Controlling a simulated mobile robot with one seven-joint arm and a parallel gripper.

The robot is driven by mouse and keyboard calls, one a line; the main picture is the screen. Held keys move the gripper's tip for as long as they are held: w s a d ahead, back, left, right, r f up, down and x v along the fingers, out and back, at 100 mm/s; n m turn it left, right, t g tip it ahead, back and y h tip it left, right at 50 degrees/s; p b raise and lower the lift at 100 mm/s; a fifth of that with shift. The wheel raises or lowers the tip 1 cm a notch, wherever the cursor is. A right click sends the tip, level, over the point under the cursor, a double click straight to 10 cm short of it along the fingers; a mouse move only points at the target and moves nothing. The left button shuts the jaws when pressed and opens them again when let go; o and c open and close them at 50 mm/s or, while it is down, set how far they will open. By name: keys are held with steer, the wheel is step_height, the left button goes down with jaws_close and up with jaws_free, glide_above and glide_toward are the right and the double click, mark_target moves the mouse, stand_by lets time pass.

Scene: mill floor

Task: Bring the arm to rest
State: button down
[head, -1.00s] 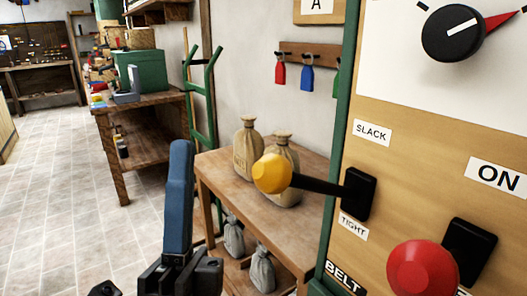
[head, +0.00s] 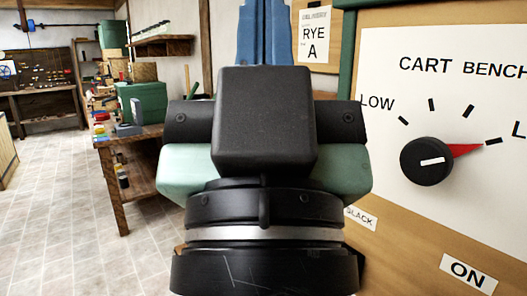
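My gripper (head: 265,20) stands upright, close in front of the camera, in the middle of the head view. Its two blue fingers point up and lie side by side with no gap I can make out; their tips run out of the top of the frame. Below them are its black housing, pale green side parts and a silver ring, all mine. I see nothing held. The gripper hides the wall and bench behind it.
At right is a control panel (head: 400,75) with a black dial knob (head: 428,161), a red mark and an ON label (head: 467,271). At left stands a wooden bench (head: 117,150) with a green box (head: 143,103). The tiled floor (head: 55,205) at left is open.

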step_height(320, 180, up, 20)
steer(key=p, duration=1.8)
steer(key=shift+a, duration=0.1)
